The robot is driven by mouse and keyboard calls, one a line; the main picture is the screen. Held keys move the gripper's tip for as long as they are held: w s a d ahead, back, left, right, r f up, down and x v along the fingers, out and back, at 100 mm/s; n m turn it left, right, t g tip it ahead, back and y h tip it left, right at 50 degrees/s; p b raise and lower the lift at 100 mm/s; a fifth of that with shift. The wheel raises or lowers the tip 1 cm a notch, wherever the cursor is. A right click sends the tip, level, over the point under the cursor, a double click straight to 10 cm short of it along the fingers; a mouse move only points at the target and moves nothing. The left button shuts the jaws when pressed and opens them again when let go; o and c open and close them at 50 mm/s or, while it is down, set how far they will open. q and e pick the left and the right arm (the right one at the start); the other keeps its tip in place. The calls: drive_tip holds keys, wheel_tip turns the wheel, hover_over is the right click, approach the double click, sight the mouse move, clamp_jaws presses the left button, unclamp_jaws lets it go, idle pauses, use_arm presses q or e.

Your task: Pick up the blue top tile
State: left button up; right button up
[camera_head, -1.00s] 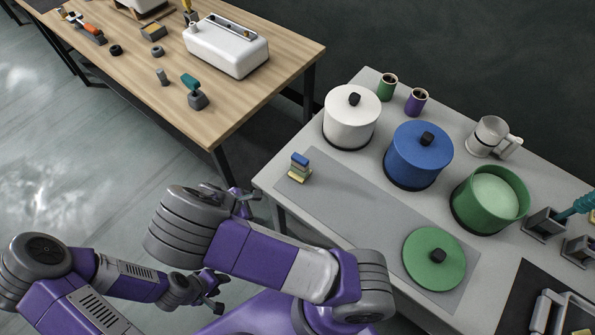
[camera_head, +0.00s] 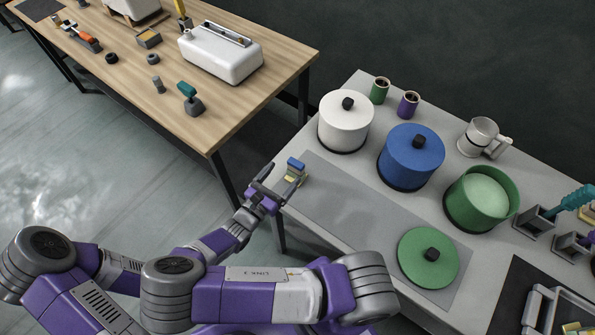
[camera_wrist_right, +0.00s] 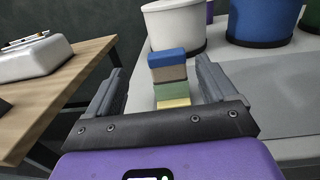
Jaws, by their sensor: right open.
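The blue top tile (camera_head: 296,163) lies on a small stack near the left corner of the grey table. In the right wrist view the blue tile (camera_wrist_right: 167,58) sits on a brown-grey tile (camera_wrist_right: 172,73), a green tile (camera_wrist_right: 170,92) and a yellow tile (camera_wrist_right: 174,102). My right gripper (camera_head: 270,187) is open and empty, just left of the stack in the head view. In the right wrist view the stack shows between its two fingers, beyond the palm; contact is not seen.
A white lidded pot (camera_head: 345,125) and a blue lidded pot (camera_head: 411,158) stand behind the stack. A green open pot (camera_head: 451,205) and a green lid (camera_head: 420,268) are farther right. A wooden table (camera_head: 240,103) is at left.

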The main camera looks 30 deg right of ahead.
sight(294, 166)
drive_tip(key=x, duration=0.3)
drive_tip(key=b+x, duration=0.1)
drive_tip(key=x, duration=0.1)
drive_tip(key=shift+s+d, duration=0.2)
drive_tip(key=shift+d, duration=0.25)
drive_tip(key=shift+w+d, duration=0.25)
drive_tip(key=shift+d, duration=0.2)
drive_tip(key=c, duration=1.6)
